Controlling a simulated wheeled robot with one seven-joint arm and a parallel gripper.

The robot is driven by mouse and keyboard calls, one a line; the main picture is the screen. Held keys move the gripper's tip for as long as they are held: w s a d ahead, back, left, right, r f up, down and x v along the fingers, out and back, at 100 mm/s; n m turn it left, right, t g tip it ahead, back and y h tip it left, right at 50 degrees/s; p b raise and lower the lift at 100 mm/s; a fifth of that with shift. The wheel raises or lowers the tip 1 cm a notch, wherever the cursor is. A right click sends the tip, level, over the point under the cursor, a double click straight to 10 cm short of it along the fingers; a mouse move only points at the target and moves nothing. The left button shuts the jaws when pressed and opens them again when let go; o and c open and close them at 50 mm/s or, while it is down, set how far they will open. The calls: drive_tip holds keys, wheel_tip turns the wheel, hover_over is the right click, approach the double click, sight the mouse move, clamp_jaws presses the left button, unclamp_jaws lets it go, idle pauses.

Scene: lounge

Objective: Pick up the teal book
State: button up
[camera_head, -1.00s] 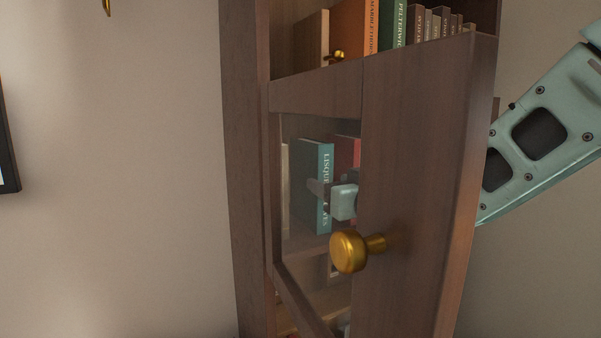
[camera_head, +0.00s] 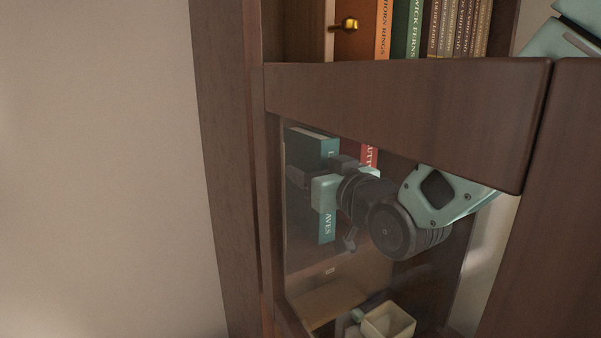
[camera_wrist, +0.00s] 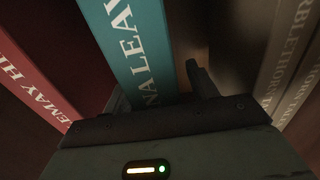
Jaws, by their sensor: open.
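The teal book (camera_head: 327,152) stands upright on a shelf in the bookcase, seen through a glass door pane in the head view. My gripper (camera_head: 303,182) is in front of its spine and hides the middle of it. In the wrist view the teal spine (camera_wrist: 137,42) runs between the two fingers of my gripper (camera_wrist: 157,88). The right finger shows in the gap beside the book; the left finger is mostly hidden. The fingers are apart, and I cannot tell whether they touch the book.
A red book (camera_wrist: 38,70) stands left of the teal one in the wrist view, with brown books (camera_wrist: 295,70) at the right. The wooden glass-paned door (camera_head: 400,95) lies between the head camera and my arm. A pale cup (camera_head: 388,322) sits lower down.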

drive_tip(key=shift+r, duration=0.1)
clamp_jaws()
drive_tip(key=shift+r, duration=0.15)
